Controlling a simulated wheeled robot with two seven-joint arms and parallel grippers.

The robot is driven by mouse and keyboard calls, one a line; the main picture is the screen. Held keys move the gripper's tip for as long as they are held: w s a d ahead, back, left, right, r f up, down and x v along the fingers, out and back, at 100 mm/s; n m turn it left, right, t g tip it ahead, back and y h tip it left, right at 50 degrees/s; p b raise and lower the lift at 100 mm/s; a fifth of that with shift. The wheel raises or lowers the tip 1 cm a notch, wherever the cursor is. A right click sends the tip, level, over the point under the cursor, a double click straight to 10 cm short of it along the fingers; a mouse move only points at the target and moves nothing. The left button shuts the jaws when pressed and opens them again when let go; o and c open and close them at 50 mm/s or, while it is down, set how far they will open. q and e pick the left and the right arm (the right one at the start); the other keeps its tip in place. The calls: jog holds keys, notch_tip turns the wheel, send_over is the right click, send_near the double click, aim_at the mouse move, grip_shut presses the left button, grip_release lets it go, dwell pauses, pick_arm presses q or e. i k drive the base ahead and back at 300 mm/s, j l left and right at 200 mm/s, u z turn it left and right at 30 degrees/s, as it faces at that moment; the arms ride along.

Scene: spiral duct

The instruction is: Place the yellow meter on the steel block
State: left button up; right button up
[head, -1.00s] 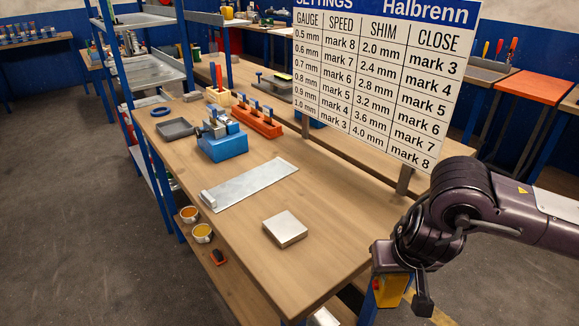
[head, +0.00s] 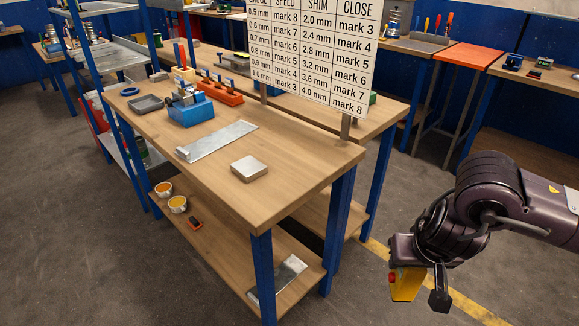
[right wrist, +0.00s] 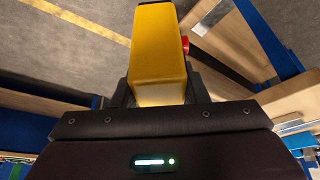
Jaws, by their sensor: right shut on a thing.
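The steel block (head: 249,169) is a flat square grey plate lying on the near end of the wooden workbench top in the head view. My right gripper (head: 421,285) is shut on the yellow meter (head: 405,286), which hangs below it in the air, to the right of the bench and clear of it. The meter has a red part on its side. The right wrist view shows the yellow meter (right wrist: 158,55) between the fingers, with the red part at its right edge. My left gripper is in no view.
On the workbench (head: 290,198) are a long metal plate (head: 217,140), a blue fixture (head: 191,110), an orange rack (head: 220,90) and a grey tray (head: 146,103). A settings sign (head: 314,60) stands behind the block. Open floor lies between the bench and my right arm.

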aim_at(248, 165)
jog(key=i+j+z, duration=0.1)
jog(key=j+z, duration=0.3)
jog(key=j, duration=0.25)
jog(key=j+z, duration=0.4)
jog(key=j, duration=0.3)
